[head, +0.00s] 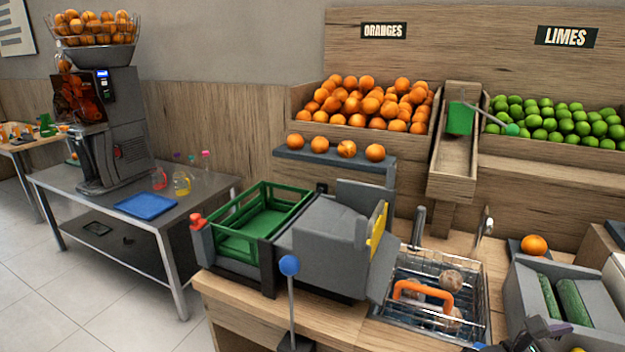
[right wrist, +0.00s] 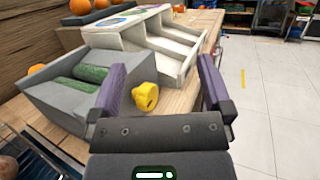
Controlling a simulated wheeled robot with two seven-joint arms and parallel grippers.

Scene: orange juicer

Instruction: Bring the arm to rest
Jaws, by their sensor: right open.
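My right gripper (right wrist: 162,88) is open, its two purple fingers spread apart with nothing held between them. In the right wrist view it is over the counter's right end, by a grey machine with green rollers (right wrist: 45,95). A yellow knob (right wrist: 145,96) on that machine shows between the fingers. My left arm and gripper are not in view.
A wire basket with an orange handle (head: 425,290) sits in the sink. A green crate (head: 245,245) and a grey machine (head: 330,245) stand to its left. A white chute unit (right wrist: 165,45) stands beyond the roller machine.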

